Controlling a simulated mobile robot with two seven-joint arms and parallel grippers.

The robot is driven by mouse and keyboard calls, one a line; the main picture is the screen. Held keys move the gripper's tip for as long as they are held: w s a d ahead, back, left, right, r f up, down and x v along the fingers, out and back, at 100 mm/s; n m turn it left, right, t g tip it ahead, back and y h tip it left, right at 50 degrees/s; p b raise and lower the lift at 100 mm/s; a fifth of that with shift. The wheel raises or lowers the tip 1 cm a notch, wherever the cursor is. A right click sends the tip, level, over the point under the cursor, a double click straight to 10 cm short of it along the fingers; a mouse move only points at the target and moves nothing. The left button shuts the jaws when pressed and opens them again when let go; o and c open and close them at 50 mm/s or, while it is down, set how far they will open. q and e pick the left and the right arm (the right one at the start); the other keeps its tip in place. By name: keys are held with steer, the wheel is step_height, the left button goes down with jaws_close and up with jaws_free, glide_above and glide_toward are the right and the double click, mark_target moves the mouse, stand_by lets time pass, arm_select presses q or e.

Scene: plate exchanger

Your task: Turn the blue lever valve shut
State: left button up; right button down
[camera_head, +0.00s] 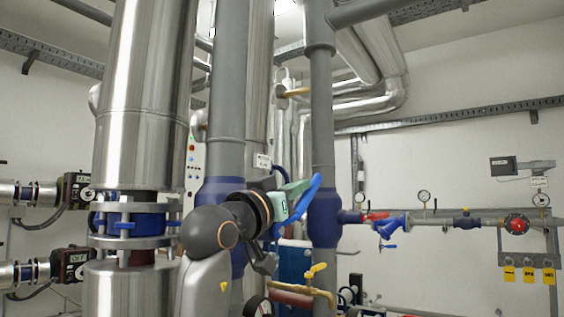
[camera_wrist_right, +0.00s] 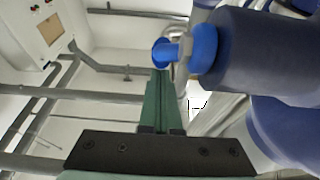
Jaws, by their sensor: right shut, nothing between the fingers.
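The blue lever (camera_head: 314,189) slants up to the right from a grey vertical pipe in the middle of the head view. My right gripper (camera_head: 302,186) has pale green fingers and is beside the lever, overlapping it in the picture. Its fingers are shut with nothing between them. In the right wrist view, the shut fingers (camera_wrist_right: 161,82) point at a blue part (camera_wrist_right: 203,48) with a round blue end, close to the tips. I cannot tell whether they touch it. The valve body behind my wrist is mostly hidden. My left gripper is not in view.
A large steel-clad pipe (camera_head: 146,95) stands at the left, close to my right arm. A grey pipe (camera_head: 322,110) with a blue fitting stands just right of the lever.

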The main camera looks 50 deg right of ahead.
mark_target(306, 204)
steer(key=shift+w+d+f+y+p, duration=0.1)
steer(key=shift+d+f+y+p, duration=0.3)
steer(key=shift+d+y+p, duration=0.55)
steer(key=shift+d+f+g+y+p, duration=0.3)
steer(key=shift+f+y+p, duration=0.25)
steer(key=shift+y+p, duration=0.4)
steer(key=shift+d+f+y+p, duration=0.2)
steer(key=shift+f+y+p, duration=0.3)
steer(key=shift+y, duration=0.2)
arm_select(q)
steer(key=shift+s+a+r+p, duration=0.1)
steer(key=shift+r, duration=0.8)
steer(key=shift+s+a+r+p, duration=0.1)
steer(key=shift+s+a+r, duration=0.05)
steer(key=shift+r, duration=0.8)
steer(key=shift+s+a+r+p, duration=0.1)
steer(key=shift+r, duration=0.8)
arm_select(e)
steer(key=shift+d+f, duration=0.25)
steer(key=shift+f, duration=0.45)
steer(key=shift+d+f, duration=0.1)
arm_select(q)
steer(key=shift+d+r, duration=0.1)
